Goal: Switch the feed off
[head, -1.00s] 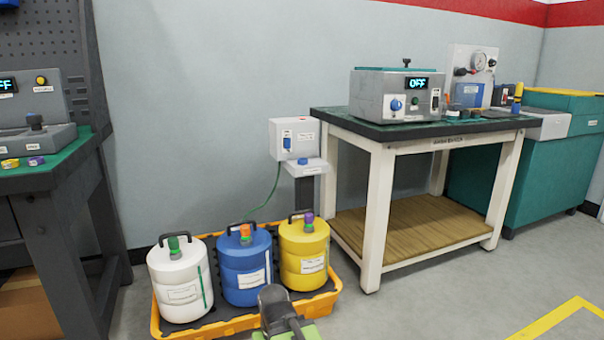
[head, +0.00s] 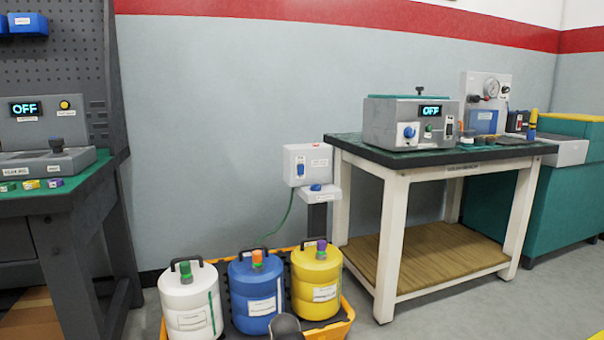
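A white wall box (head: 307,165) with a blue switch (head: 300,169) on its front stands above a small shelf with a blue knob (head: 316,187), on a dark post. A green hose (head: 281,222) runs from it down toward the containers. I cannot read its label, so I cannot tell whether this is the feed. Only a dark rounded part of my arm shows at the bottom edge, well below and apart from the box. My gripper's fingers are not in view.
White (head: 190,300), blue (head: 255,295) and yellow (head: 317,283) containers stand in an orange-edged tray (head: 346,322) before the box. A bench (head: 447,155) at right holds a grey device (head: 411,122) reading OFF. Another OFF display (head: 25,108) is at left.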

